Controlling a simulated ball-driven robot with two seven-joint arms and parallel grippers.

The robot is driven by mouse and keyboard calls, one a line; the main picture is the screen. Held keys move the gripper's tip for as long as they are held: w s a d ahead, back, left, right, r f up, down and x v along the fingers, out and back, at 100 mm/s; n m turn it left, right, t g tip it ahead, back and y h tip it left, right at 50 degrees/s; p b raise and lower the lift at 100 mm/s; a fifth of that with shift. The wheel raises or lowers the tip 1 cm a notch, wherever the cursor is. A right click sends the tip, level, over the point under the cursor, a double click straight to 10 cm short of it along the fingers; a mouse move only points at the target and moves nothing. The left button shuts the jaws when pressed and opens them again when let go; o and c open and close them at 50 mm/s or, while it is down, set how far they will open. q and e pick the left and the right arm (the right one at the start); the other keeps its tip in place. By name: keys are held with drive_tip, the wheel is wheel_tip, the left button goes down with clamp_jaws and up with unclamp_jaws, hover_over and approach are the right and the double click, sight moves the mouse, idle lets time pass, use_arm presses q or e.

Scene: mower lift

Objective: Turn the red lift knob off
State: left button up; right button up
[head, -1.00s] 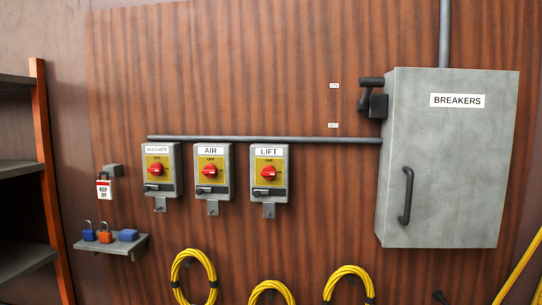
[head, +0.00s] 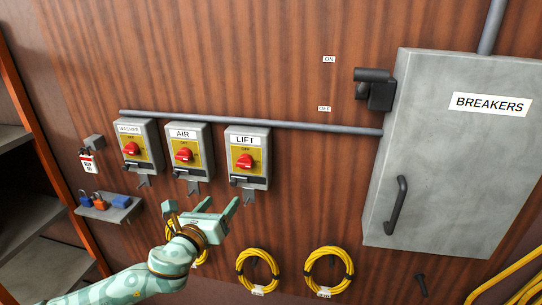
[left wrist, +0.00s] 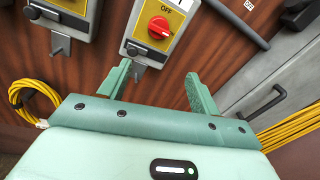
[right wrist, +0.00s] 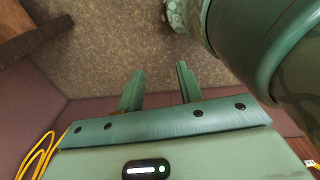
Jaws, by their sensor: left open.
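The red lift knob (head: 244,161) sits on a yellow plate on the grey box labelled LIFT (head: 259,175), the rightmost of three switch boxes. In the left wrist view the knob (left wrist: 159,28) shows at the top, with the word OFF above it. I cannot tell its setting for sure. My left gripper (head: 202,207) is open and empty, below the AIR and LIFT boxes and apart from them. In the left wrist view its fingers (left wrist: 158,70) point up toward the LIFT box. My right gripper (right wrist: 160,72) is open and empty over the floor, outside the head view.
The AIR box (head: 189,172) and WASHER box (head: 140,165) have similar red knobs. A shelf (head: 122,213) with padlocks is at left, the breaker cabinet (head: 430,190) at right. Yellow cable coils (head: 328,270) hang below. A pipe (head: 300,126) runs above the boxes.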

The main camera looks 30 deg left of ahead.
use_arm(q)
drive_tip(key=m, duration=0.1)
drive_tip(key=m+p, duration=0.1)
approach(243, 167)
drive_tip(key=shift+y, duration=0.4)
drive_tip(key=w, duration=0.5)
drive_tip(key=w+a, duration=0.1)
drive_tip(key=w, duration=0.2)
drive_tip(key=shift+f, duration=0.1)
drive_tip(key=shift+w+f, duration=0.1)
drive_tip(key=shift+w, duration=0.6)
use_arm(e)
drive_tip(key=shift+s+a+r, duration=0.1)
drive_tip(key=shift+r, duration=0.55)
use_arm(q)
drive_tip(key=shift+s, duration=0.1)
drive_tip(key=c, duration=0.9)
